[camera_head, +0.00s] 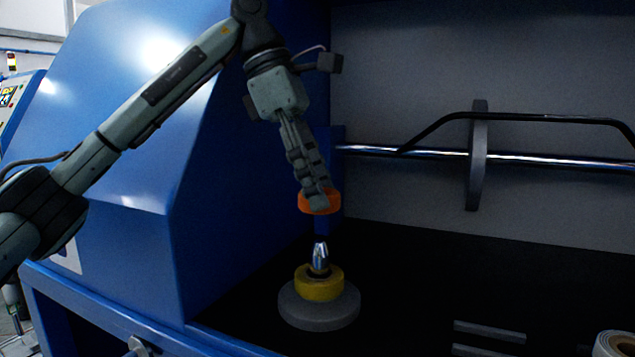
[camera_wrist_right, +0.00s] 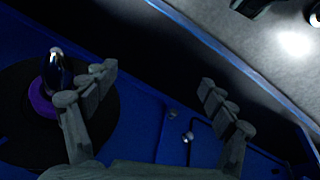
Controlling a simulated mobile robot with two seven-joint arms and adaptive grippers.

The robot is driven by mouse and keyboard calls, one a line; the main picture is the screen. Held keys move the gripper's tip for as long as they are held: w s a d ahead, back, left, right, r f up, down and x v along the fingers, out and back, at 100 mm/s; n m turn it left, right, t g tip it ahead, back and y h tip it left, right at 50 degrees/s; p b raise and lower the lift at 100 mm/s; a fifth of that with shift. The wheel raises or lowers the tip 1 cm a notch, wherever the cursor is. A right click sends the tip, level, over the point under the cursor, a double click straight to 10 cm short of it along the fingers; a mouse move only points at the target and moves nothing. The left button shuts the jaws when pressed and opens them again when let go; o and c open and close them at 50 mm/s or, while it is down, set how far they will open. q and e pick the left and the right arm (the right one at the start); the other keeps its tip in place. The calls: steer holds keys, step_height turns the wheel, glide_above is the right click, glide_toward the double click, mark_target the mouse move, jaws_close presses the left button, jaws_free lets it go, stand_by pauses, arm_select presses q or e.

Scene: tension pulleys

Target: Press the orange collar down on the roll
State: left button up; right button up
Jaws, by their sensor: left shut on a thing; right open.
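In the head view the orange collar (camera_head: 320,202) is in the fingers of my left gripper (camera_head: 317,199), which points down. The collar hangs in the air above a shiny metal spindle tip (camera_head: 320,253), with a clear gap between them. The spindle stands up through a yellow ring (camera_head: 319,287), which rests on a thick grey disc (camera_head: 318,315). I cannot tell whether these two make up the roll. In the right wrist view my right gripper (camera_wrist_right: 160,103) is open with nothing between its fingers.
A shiny spindle (camera_wrist_right: 54,72) with a purple ring (camera_wrist_right: 42,100) is beside the right gripper's left finger. In the head view a blue cabinet wall (camera_head: 235,180) stands left of the spindle. A metal rod (camera_head: 420,153) crosses behind. Another roll (camera_head: 616,344) is cut off at bottom right.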

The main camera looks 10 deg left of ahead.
mark_target(321, 241)
arm_select(q)
steer(key=shift+f+b, duration=0.75)
steer(key=shift+f, duration=0.15)
steer(key=shift+f+b, duration=1)
arm_select(e)
steer(key=d+v, duration=0.1)
steer(key=v, duration=0.8)
steer(key=shift+w+d+t+h, duration=0.2)
steer(key=shift+t+h, duration=0.1)
steer(key=shift+r, duration=0.1)
arm_select(q)
steer(key=shift+f, duration=0.2)
arm_select(e)
steer(key=shift+r, duration=0.15)
arm_select(q)
steer(key=shift+p, duration=0.7)
arm_select(e)
steer(key=shift+r, duration=0.55)
arm_select(q)
steer(key=shift+f, duration=0.1)
arm_select(e)
steer(key=shift+f, duration=0.1)
arm_select(q)
steer(key=shift+f+b, duration=0.75)
steer(key=shift+f, duration=0.65)
arm_select(e)
steer(key=shift+f, duration=0.6)
steer(key=shift+r, duration=0.2)
